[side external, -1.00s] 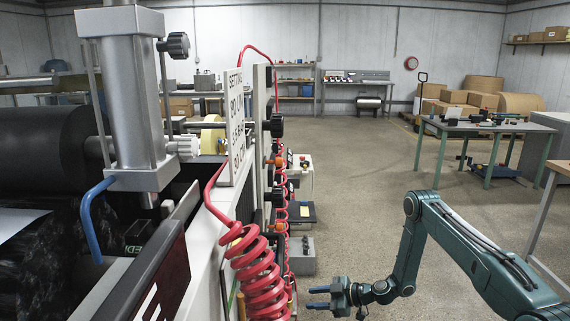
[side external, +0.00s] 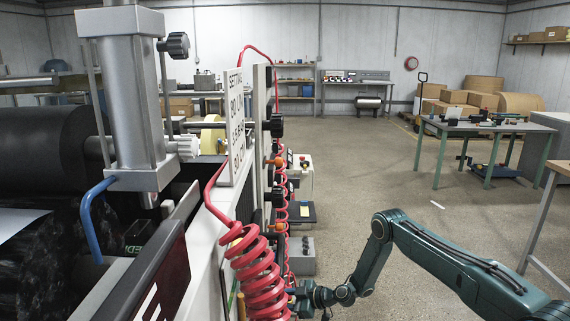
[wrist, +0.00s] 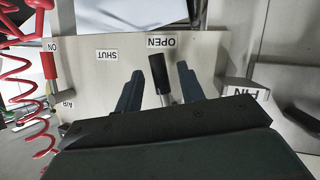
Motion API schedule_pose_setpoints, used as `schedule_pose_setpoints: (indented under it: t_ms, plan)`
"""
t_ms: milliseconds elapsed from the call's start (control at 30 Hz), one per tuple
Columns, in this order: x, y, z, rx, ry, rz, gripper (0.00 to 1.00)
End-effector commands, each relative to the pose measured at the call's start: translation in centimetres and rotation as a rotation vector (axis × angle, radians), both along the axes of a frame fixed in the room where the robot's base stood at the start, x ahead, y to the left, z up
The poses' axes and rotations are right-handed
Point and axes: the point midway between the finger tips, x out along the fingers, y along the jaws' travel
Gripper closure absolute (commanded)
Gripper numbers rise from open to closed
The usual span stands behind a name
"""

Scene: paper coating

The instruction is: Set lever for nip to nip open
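The nip lever, a black handle on a metal stem (wrist: 158,72), shows in the wrist view on a light panel. Its tip points at the OPEN label (wrist: 161,41); the SHUT label (wrist: 107,55) is to its left. A block marked NIP (wrist: 246,92) is right of the lever. My gripper (wrist: 160,70) is open, with one blue finger on each side of the handle and gaps visible on both sides. In the side view my gripper (side external: 292,296) is low beside the machine, its fingertips partly hidden by the red coiled hose.
A red handle (wrist: 48,66) by the ON label and the red coiled hose (wrist: 22,100) are left in the wrist view. The hose (side external: 258,270) hangs close to my gripper in the side view.

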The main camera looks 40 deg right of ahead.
Motion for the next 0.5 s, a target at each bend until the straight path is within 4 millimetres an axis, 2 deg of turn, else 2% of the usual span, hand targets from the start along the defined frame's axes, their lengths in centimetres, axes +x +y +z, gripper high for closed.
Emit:
schedule_pose_setpoints:
  t_ms: [367, 500]
  plan:
    - [0.28, 0.14, -0.12, 0.000, 0.000, -0.001, 0.61]
    - [0.29, 0.14, -0.12, 0.000, 0.000, -0.001, 0.87]
